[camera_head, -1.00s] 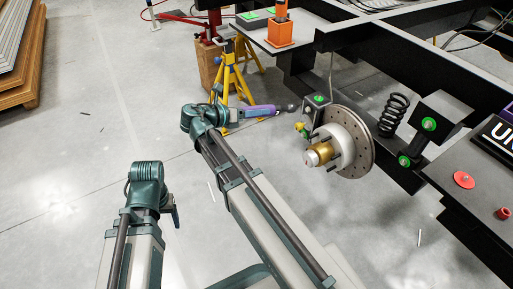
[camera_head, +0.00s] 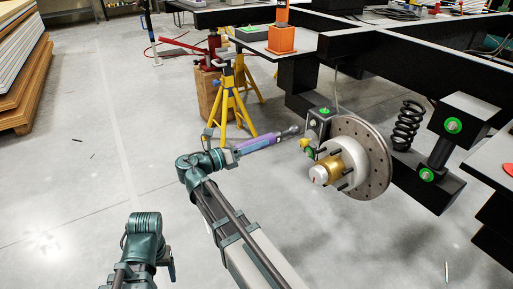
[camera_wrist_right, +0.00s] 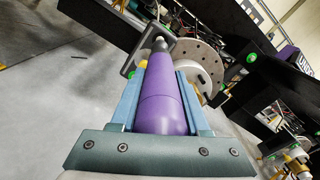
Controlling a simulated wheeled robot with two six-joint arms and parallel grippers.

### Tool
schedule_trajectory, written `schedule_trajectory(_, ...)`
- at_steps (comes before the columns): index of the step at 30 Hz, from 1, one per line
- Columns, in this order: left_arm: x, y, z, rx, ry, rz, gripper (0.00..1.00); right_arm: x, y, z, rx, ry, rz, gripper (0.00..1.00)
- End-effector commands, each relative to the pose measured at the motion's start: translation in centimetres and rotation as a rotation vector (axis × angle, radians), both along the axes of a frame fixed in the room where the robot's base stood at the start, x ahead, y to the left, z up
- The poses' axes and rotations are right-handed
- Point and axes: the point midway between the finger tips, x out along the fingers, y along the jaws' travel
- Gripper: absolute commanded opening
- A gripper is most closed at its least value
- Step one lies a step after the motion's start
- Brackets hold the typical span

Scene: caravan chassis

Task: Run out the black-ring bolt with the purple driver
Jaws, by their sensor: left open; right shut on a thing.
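My right gripper (camera_head: 232,154) is shut on the purple driver (camera_head: 262,143), which points toward the bracket (camera_head: 318,124) beside the brake disc. In the right wrist view the purple handle (camera_wrist_right: 168,95) lies between the two blue fingers. The driver's dark tip (camera_wrist_right: 160,44) shows in front of the bracket; I cannot tell whether it touches anything. The black-ring bolt cannot be made out; the driver's tip may cover it. A green-ringed bolt (camera_head: 325,111) sits on top of the bracket. My left gripper (camera_head: 172,269) is open and empty, low at the left.
The brake disc (camera_head: 373,160) with its gold hub stands right of the bracket. A yellow jack stand (camera_head: 232,104) stands behind the driver. A coil spring (camera_head: 407,125) and black chassis beams lie to the right.

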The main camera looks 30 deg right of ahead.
Motion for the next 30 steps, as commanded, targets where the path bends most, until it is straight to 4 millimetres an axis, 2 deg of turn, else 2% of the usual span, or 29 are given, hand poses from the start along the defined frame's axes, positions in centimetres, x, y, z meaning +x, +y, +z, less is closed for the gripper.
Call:
schedule_trajectory(8,0.0,0.0,0.0,0.000,0.000,0.000,0.71,0.0,-0.1,0.0,-0.003,0.000,-0.001,0.00)
schedule_trajectory(24,0.0,0.0,0.0,0.000,0.000,0.000,0.71,0.3,-4.3,0.0,-0.001,0.000,-0.003,0.00)
schedule_trajectory(30,0.0,0.0,0.0,0.000,0.000,0.000,0.71,0.4,-5.3,0.0,-0.002,0.000,-0.001,0.00)
